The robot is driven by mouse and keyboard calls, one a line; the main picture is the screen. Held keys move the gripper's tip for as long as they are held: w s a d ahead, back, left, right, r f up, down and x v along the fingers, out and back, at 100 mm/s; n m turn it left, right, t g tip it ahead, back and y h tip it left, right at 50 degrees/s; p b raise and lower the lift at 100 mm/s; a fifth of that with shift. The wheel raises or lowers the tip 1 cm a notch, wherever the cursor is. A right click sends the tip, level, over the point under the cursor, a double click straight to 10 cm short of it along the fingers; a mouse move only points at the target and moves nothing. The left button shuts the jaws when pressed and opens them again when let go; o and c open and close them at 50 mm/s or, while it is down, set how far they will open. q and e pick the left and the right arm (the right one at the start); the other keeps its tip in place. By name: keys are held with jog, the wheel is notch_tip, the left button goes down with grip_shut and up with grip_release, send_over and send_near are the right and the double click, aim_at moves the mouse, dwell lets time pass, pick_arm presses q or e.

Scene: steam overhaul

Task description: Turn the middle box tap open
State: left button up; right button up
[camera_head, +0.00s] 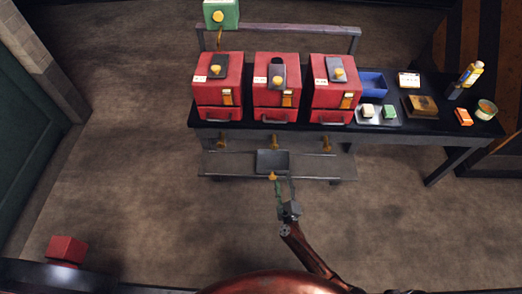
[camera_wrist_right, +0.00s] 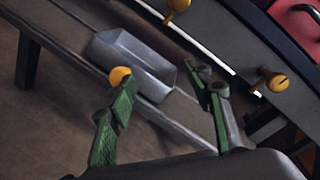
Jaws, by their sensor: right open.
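The middle red box (camera_head: 276,88) stands on the black table between two similar boxes. Its brass-yellow tap (camera_head: 274,142) sticks out below the table's front edge, above a grey tray (camera_head: 273,161). What looks like the same tap (camera_wrist_right: 175,8) is at the top of the right wrist view, partly cut off. My right gripper (camera_head: 284,184) is in front of the tray, short of the tap. Its green fingers (camera_wrist_right: 163,88) are spread, with no object held between them. The tray's yellow knob (camera_wrist_right: 120,75) appears beside the left fingertip; contact is unclear. My left gripper is not in view.
The left tap (camera_head: 221,141) and right tap (camera_head: 326,144) flank the middle one. The tray rests on a low grey shelf (camera_head: 225,163). A blue bin (camera_head: 372,84) and several small items occupy the table's right part.

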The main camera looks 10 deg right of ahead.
aim_at(274, 148)
jog(key=w+r+m+h+b, duration=0.1)
jog(key=w+r+m, duration=0.1)
jog(key=w+m, duration=0.2)
jog(key=w+a+r+m+h+b, duration=0.1)
jog(key=w+r+m+b, duration=0.1)
jog(key=w+r+m, duration=0.1)
jog(key=w+r+m+h+b, duration=0.1)
jog(key=w+r+m, duration=0.2)
jog(key=w+m, duration=0.1)
jog(key=shift+w+a+m+t, duration=0.2)
jog(key=shift+w+m+t, duration=0.1)
jog(key=shift+w, duration=0.55)
pick_arm(q)
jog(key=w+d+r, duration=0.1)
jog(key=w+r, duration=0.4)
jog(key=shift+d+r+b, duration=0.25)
jog(key=shift+b, duration=0.1)
pick_arm(e)
jog(key=shift+w+d+r, duration=0.1)
jog(key=shift+w+d, duration=0.1)
jog(key=shift+w, duration=0.4)
jog(key=shift+c, duration=0.3)
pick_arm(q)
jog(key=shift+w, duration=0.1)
pick_arm(e)
jog(key=c, duration=1.1)
